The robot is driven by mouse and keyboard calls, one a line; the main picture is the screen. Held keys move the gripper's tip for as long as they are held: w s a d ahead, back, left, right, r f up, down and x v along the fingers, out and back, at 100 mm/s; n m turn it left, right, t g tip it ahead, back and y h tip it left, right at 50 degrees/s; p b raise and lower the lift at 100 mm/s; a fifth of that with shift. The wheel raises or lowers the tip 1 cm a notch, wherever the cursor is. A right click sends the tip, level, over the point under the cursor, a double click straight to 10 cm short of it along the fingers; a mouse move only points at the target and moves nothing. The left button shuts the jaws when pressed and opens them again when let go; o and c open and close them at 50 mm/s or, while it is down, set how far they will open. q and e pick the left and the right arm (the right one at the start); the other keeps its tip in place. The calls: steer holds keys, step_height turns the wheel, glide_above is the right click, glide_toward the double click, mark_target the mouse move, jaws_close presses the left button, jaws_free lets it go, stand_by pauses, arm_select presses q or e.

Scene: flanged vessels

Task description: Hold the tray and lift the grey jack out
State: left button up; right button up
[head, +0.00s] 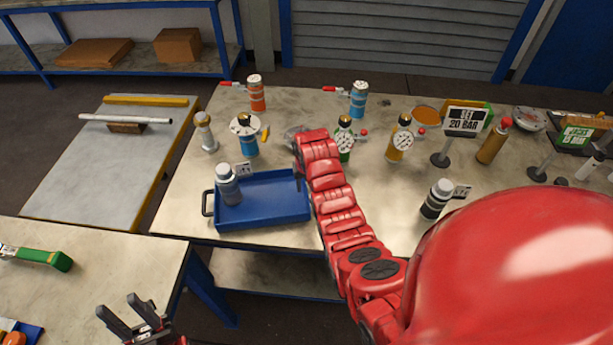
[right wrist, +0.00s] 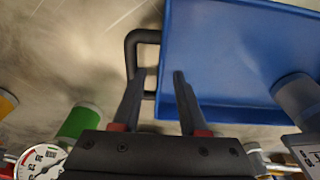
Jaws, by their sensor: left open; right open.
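The blue tray (head: 265,217) lies on the middle table, with a black handle at its left end. The grey jack (head: 228,186), a grey cylinder with a pale cap, stands upright in the tray's left part. In the right wrist view the jack (right wrist: 298,95) is at the right edge, partly cut off. My arm mostly hides this in the head view. My left gripper (head: 118,304) is open and empty at the bottom left, away from the tray.
Gauged vessels in blue (head: 248,140), green (head: 344,142) and orange (head: 400,140) stand behind the tray. A dark grey-topped cylinder (head: 437,198) stands to the right. A sign (head: 464,122) reads "SET 20 BAR". A green-handled tool (head: 45,258) lies on the left table.

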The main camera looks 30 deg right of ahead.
steer(key=shift+w+d+f, duration=0.1)
steer(key=shift+w+f, duration=0.1)
steer(key=shift+f, duration=1)
jaws_close()
stand_by(1.5)
